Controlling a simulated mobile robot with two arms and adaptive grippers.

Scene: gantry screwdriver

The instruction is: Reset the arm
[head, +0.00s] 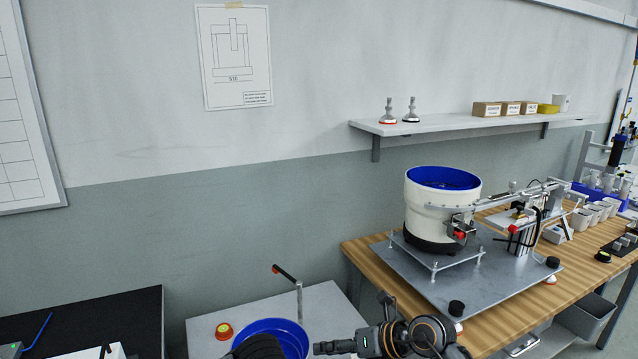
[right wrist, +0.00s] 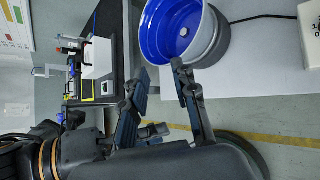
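My right gripper (head: 350,322) shows at the bottom centre of the head view, with its fingers spread apart. In the right wrist view its two dark fingers (right wrist: 160,72) are also apart, with nothing between them. The fingertips are close to the rim of a blue-lined bowl (right wrist: 205,58), and I cannot tell if they touch it. In the head view the same blue bowl (head: 288,330) is left of the gripper, partly covered by a dark rounded part that I cannot identify for sure.
A white feeder with a blue bowl (head: 428,205) stands on a metal plate (head: 400,262) on the wooden bench at right. A red-and-yellow button (head: 224,331) and a crank handle (head: 290,277) are on the grey table. A black-topped table (head: 130,318) is at left.

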